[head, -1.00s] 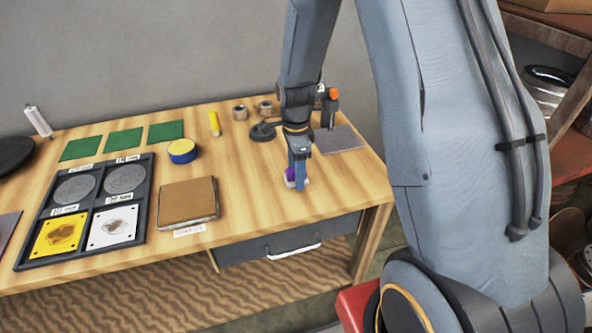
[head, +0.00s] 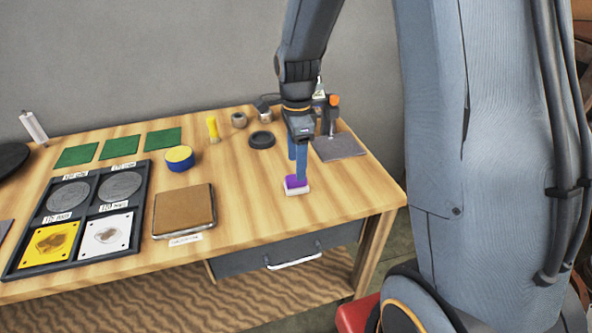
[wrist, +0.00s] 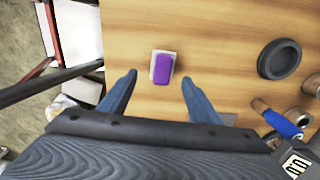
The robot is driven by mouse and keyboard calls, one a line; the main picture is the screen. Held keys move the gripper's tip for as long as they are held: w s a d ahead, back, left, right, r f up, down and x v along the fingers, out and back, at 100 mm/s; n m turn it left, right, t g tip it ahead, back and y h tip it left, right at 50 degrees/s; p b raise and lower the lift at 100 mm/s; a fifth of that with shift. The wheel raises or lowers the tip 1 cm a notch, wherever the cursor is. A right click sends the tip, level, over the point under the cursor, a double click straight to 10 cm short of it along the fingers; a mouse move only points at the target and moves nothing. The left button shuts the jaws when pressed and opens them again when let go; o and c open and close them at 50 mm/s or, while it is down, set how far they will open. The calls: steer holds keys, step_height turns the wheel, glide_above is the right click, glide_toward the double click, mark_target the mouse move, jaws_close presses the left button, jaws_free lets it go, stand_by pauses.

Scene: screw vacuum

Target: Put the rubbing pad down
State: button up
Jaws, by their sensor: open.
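The rubbing pad (head: 297,186), purple on top with a white base, lies flat on the wooden table (head: 250,215) near its front right part. My gripper (head: 298,178) is above and just behind the pad in the head view. In the wrist view my gripper's two blue fingers (wrist: 157,78) are spread wide, and the pad (wrist: 162,67) lies beyond the gap between the tips. The fingers are apart from the pad, with bare table showing around it.
A brown sanding block (head: 184,208) and a dark tray (head: 84,262) of discs and sheets lie to the left. A black round dish (head: 262,140) and a grey plate (head: 340,147) are behind. Free table surrounds the pad. A drawer (head: 290,250) is below.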

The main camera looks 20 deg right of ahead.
steer(key=shift+r, duration=0.3)
steer(key=shift+s+r+n, duration=0.15)
steer(key=shift+s+n, duration=0.2)
steer(key=shift+n, duration=0.05)
steer(key=s+r+n, duration=0.2)
steer(key=s+n, duration=1.4)
steer(key=n, duration=0.2)
steer(key=shift+t, duration=0.4)
steer(key=shift+o, duration=0.5)
steer(key=shift+r, duration=0.1)
